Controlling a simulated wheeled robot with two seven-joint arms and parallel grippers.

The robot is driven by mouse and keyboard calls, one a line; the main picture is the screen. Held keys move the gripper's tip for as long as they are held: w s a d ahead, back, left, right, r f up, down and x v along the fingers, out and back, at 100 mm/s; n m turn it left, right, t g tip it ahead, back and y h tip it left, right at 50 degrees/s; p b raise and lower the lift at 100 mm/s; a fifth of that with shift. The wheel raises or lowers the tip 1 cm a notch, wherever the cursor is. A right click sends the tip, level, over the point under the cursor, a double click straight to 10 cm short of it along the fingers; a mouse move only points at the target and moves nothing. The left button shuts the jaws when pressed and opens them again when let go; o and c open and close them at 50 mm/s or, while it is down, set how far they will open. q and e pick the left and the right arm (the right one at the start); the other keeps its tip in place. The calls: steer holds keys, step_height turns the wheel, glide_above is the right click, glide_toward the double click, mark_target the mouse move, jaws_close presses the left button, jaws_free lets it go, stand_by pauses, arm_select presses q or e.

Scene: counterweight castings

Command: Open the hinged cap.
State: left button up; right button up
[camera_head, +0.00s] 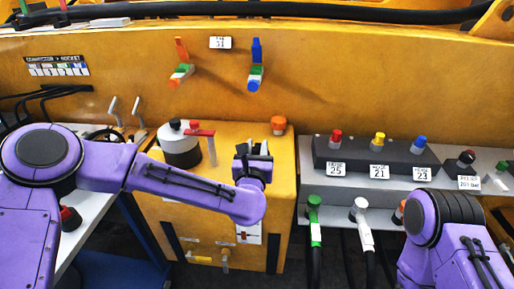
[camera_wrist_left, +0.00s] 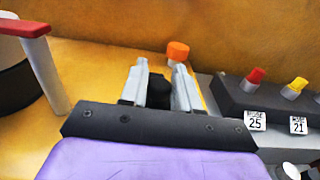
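My left gripper (camera_head: 253,148) is above the yellow box, right of the red-handled drum. In the left wrist view its two grey fingers (camera_wrist_left: 160,75) stand apart with a gap between them. A dark rounded shape (camera_wrist_left: 158,92) shows between the fingers; I cannot tell whether it is a separate part or the gripper's own. An orange cap (camera_head: 278,123) stands at the box's back right corner, beyond the fingertips and apart from them in the left wrist view (camera_wrist_left: 177,50). I cannot tell for sure which part is the hinged cap. My right gripper is out of view.
A white and black drum (camera_head: 181,150) with a red handle (camera_head: 200,133) stands left of the gripper. A dark button block (camera_head: 372,156) with red, yellow and blue buttons is at right. Hose connectors (camera_head: 314,208) hang below it. The yellow beam (camera_head: 330,80) closes off the back.

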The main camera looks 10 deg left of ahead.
arm_select(q)
jaws_close()
steer(key=shift+r+p, duration=0.35)
steer(key=shift+p, duration=0.2)
steer(key=g+p, duration=0.2)
steer(key=p, duration=0.1)
steer(key=w+r+g+p, duration=0.1)
steer(key=p, duration=0.2)
steer(key=w+r+g+p, duration=0.1)
steer(key=g+p, duration=0.1)
steer(key=p, duration=0.1)
steer(key=shift+w+r+g, duration=0.1)
steer(key=shift+r+g, duration=0.1)
steer(key=shift+g, duration=0.1)
steer(key=shift+w+g+p, duration=0.35)
steer(key=shift+g+p, duration=0.35)
steer(key=shift+p, duration=0.35)
steer(key=shift+f, duration=0.1)
